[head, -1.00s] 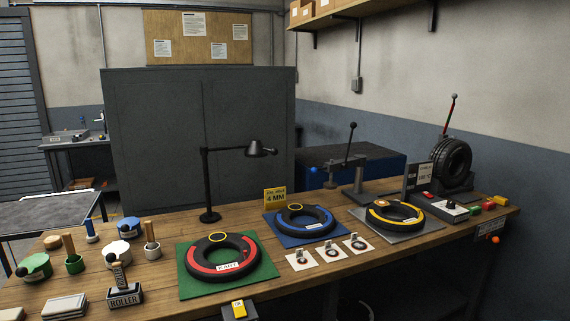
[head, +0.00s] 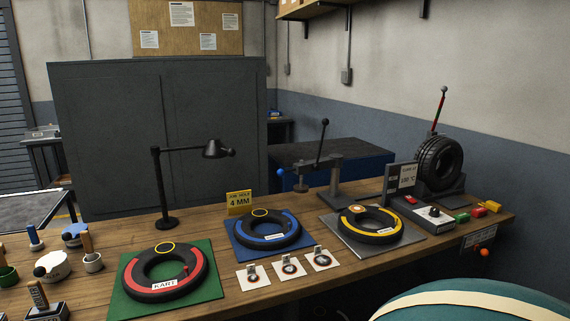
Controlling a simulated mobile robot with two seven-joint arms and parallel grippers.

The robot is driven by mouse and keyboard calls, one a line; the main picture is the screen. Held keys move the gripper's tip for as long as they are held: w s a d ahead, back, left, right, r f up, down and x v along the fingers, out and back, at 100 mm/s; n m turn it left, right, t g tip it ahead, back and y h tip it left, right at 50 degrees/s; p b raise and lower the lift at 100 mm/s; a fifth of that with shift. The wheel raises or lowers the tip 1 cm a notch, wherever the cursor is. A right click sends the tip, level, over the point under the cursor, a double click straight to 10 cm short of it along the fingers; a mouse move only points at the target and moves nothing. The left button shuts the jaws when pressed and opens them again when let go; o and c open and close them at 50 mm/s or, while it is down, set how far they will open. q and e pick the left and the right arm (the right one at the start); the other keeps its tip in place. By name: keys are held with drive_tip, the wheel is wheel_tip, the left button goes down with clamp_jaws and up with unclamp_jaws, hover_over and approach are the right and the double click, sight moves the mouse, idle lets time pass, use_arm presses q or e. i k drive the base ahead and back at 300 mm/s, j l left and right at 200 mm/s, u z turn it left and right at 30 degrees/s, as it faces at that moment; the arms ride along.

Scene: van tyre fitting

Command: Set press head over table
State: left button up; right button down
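The press stands on the wooden workbench (head: 300,265), at the back between the blue and yellow tyre stations. It has a grey post (head: 336,175) on a dark base plate (head: 343,197). An upright black lever (head: 322,142) with a ball knob rises from its arm. The small press head (head: 301,187) hangs at the left end of the arm, beside a blue ball knob (head: 281,172). It appears left of the base plate; what lies directly below it is unclear. Neither gripper is in view.
Tyres lie on green (head: 117,300), blue (head: 240,240) and grey (head: 345,232) mats. A lamp (head: 160,190) stands at the back left. An upright tyre (head: 438,163) and control box (head: 433,215) are right. A large rounded green shape (head: 470,303) fills the lower right; I cannot tell what it is.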

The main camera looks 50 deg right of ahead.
sight(335, 160)
drive_tip(key=l, duration=0.35)
drive_tip(key=k+l+u, duration=0.15)
drive_tip(key=l, duration=0.6)
drive_tip(key=k+l, duration=0.1)
drive_tip(key=l, duration=0.3)
drive_tip(key=k+l, duration=0.1)
drive_tip(key=l, duration=0.35)
drive_tip(key=k+l, duration=0.1)
drive_tip(key=l, duration=0.35)
drive_tip(key=l+u, duration=0.1)
drive_tip(key=l, duration=0.3)
drive_tip(key=k+l, duration=0.2)
drive_tip(key=l, duration=0.2)
drive_tip(key=k+l, duration=0.1)
drive_tip(key=l, duration=0.35)
